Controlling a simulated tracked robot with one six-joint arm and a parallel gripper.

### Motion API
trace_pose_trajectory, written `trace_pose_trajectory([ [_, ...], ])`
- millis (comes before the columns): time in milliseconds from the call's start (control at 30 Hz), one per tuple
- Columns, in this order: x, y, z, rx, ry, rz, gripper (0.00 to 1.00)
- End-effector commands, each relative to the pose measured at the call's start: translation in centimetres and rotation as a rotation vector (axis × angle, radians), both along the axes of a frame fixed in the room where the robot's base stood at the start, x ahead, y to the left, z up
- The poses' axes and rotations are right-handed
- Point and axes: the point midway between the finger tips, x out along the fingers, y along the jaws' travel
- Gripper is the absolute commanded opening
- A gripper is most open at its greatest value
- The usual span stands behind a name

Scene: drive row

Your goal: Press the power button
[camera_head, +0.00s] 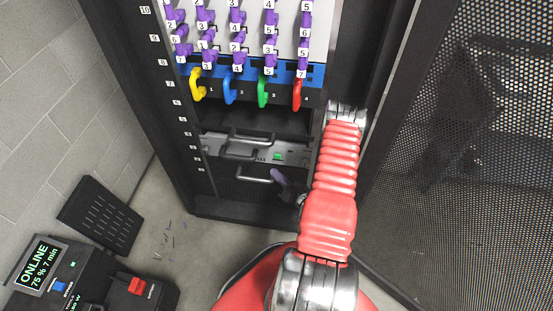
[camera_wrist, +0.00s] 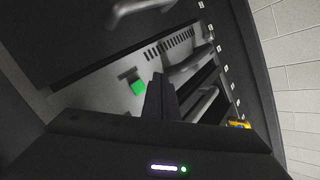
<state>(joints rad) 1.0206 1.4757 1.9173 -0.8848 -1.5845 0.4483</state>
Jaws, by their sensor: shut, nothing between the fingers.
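A small green button (camera_wrist: 138,88) sits on the light grey front panel of a rack unit in the wrist view. It also shows in the head view as a green spot (camera_head: 278,156) on the grey unit (camera_head: 225,146), low in the rack. No label on it is readable. My gripper (camera_wrist: 157,78) is shut and empty, its dark fingertips just to the right of the green button in the wrist view. I cannot tell whether they touch the panel. In the head view the gripper is dark and hard to make out beside my red-sleeved arm.
Yellow (camera_head: 197,85), blue (camera_head: 230,91), green (camera_head: 263,92) and red (camera_head: 297,95) handles hang above the unit. A metal handle (camera_head: 254,179) sticks out below. A perforated door (camera_head: 460,150) stands open at right. A box reading ONLINE (camera_head: 43,262) and a red switch (camera_head: 137,286) are at lower left.

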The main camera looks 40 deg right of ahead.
Motion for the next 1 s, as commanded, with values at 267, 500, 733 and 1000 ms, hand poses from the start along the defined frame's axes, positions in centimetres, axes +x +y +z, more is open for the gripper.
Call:
trace_pose_trajectory([
  [267, 1.8, -2.3, 0.1, -0.003, -0.002, 0.0, 0.0],
  [500, 2.6, -3.3, 0.1, -0.001, -0.001, 0.0, 0.0],
  [733, 2.6, -3.4, 0.1, 0.0, -0.001, -0.001, 0.0],
  [1000, 2.6, -3.4, 0.0, 0.0, 0.0, -0.001, 0.0],
])
